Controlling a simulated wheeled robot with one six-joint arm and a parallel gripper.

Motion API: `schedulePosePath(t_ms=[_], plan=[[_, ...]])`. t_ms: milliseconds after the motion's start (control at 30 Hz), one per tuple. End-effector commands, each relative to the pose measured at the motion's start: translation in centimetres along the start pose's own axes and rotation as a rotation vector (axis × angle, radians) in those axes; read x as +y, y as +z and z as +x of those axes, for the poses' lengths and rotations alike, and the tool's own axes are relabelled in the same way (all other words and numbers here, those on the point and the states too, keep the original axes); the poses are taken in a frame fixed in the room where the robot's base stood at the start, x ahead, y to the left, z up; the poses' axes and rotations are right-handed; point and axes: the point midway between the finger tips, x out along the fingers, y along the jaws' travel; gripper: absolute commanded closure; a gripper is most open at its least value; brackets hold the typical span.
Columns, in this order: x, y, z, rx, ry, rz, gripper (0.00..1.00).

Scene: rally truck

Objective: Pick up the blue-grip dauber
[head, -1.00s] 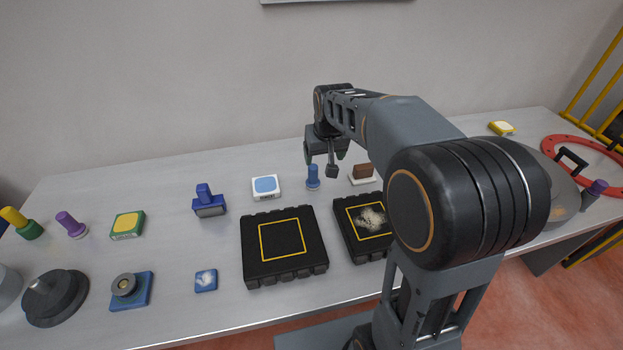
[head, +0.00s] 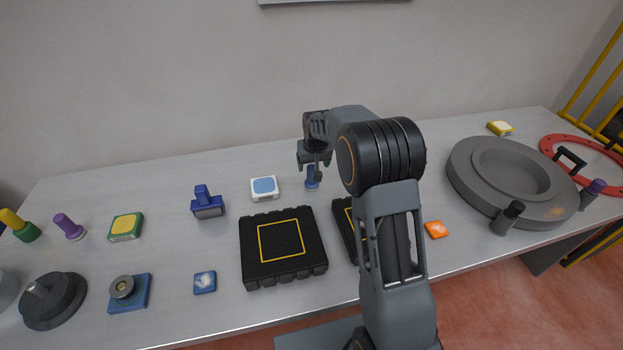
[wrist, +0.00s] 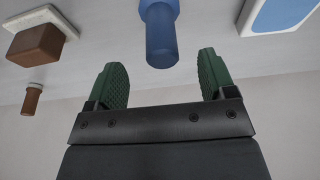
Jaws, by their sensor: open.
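The blue-grip dauber (head: 311,183) stands upright on the table, right of the white pad with a blue top. In the wrist view the dauber (wrist: 162,38) shows at the top centre, its blue grip pointing toward my gripper. My gripper (wrist: 163,72) is open, with its green fingertips spread to either side of the grip's line. The grip's end reaches about level with the tips; I cannot tell exact depth. In the head view my gripper (head: 320,168) is just above and beside the dauber and partly covers it.
The blue-topped pad (head: 265,194) is close to the dauber, also in the wrist view (wrist: 285,14). A brown block (wrist: 36,45) on a white base and a brown-handled piece (wrist: 32,98) are on its other side. A black case (head: 282,272) lies in front.

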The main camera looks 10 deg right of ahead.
Motion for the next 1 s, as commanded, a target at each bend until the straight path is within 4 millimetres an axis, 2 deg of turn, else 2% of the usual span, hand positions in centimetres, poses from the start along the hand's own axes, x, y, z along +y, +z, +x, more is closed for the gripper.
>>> schedulePosePath(t_ms=[133,433,767,1000], plan=[[-0.1,0.1,1.1,-0.004,0.0,0.0,0.23],[-0.3,0.3,4.8,-0.002,0.0,0.0,0.23],[-0.3,0.3,5.3,0.0,0.0,0.0,0.23],[-0.3,0.3,5.3,0.0,0.0,0.0,0.44]])
